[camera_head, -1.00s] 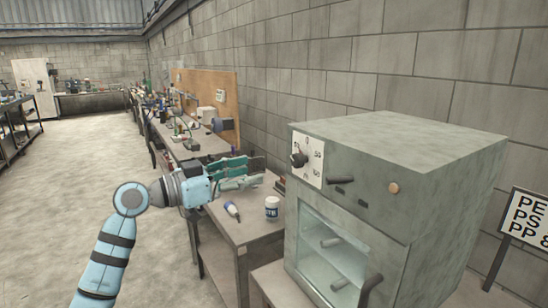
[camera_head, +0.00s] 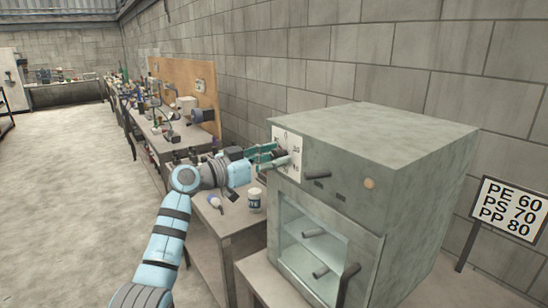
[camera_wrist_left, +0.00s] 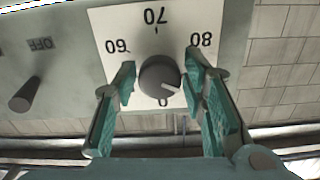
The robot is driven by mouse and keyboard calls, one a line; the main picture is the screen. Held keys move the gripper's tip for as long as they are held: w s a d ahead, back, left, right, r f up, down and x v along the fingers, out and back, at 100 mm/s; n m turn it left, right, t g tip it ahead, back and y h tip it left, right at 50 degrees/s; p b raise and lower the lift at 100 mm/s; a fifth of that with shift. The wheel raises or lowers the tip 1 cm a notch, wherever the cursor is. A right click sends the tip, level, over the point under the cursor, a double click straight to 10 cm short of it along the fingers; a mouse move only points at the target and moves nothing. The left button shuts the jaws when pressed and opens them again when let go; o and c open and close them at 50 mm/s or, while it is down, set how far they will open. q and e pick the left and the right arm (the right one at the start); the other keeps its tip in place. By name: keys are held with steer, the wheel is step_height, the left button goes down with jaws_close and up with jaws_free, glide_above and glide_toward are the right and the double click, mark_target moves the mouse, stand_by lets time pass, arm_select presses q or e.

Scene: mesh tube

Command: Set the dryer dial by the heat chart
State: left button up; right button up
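The grey dryer (camera_head: 400,140) stands at right with a glass-front door. Its white dial plate (camera_head: 291,142) is partly behind my left gripper (camera_head: 276,157). My left gripper (camera_wrist_left: 160,72) is open, a teal finger on each side of the dial; contact is not clear. The heat chart (camera_head: 509,210) reads PE 60, PS 70, PP 80. My right gripper is not in view.
Beside the dial, a dark lever (camera_wrist_left: 25,93) sits near the word OFF. A white bottle (camera_head: 254,200) and a small blue-tipped bottle (camera_head: 215,203) are on the bench (camera_head: 232,220) left of the dryer. The floor at left is clear.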

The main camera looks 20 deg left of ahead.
arm_select(q)
steer(key=c, duration=0.7)
steer(key=shift+n, duration=0.4)
steer(key=n+p, duration=0.2)
steer(key=n, duration=0.2)
steer(key=shift+r+n, duration=0.1)
steer(key=shift+n, duration=0.2)
steer(key=n+p, duration=0.2)
steer(key=n, duration=0.1)
steer(key=shift+n+p, duration=0.65)
steer(key=shift+n, duration=1.05)
